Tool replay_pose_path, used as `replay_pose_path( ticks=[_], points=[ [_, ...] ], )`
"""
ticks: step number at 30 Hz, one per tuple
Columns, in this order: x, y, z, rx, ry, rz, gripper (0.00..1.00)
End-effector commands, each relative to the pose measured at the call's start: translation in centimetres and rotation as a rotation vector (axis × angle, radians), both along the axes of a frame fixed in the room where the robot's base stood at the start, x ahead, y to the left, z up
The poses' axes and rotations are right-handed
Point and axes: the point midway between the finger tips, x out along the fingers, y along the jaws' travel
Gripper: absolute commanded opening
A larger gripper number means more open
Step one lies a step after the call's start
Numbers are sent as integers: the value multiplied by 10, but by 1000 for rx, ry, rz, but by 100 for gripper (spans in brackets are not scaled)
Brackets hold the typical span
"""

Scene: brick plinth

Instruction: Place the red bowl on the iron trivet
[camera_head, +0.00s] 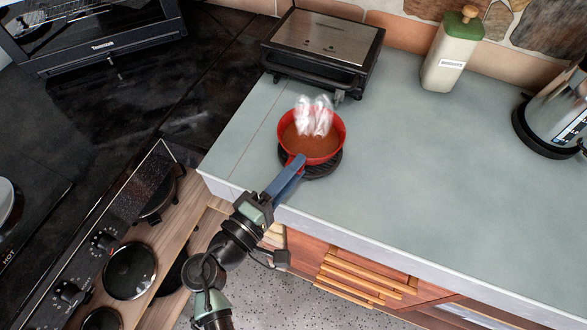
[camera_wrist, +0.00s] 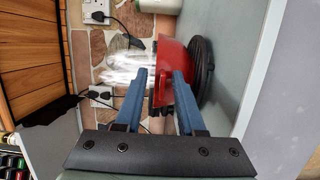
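The red bowl (camera_head: 338,134) has a short handle and brown contents, with white steam rising from it. It is over the round black iron trivet (camera_head: 325,169), near the counter's front left corner. In the wrist view the bowl (camera_wrist: 172,52) shows sideways, its base up against or very close to the trivet (camera_wrist: 206,75). I cannot tell whether its full weight rests there. My gripper (camera_head: 296,164) reaches in from the front with its blue fingers at the handle. In the wrist view the fingers (camera_wrist: 162,76) stand on either side of the handle; whether they press on it is unclear.
A contact grill (camera_head: 325,40) stands behind the bowl. A green-topped canister (camera_head: 450,58) and a kettle (camera_head: 560,110) stand at the back right. The stove (camera_head: 130,270) is at the lower left. The counter (camera_head: 430,170) right of the trivet is clear.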

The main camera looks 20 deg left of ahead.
Motion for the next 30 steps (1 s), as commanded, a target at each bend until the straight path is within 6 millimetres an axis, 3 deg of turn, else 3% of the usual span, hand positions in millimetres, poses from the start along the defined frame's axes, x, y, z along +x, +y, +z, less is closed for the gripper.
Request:
replay_pose_path(
  ticks=[15,21,30],
  points=[
    [-98,28,-3,0,1,3,38],
    [-114,32,-1,0,1,2,38],
    [-111,32,1,17,4,-4,38]
  ],
)
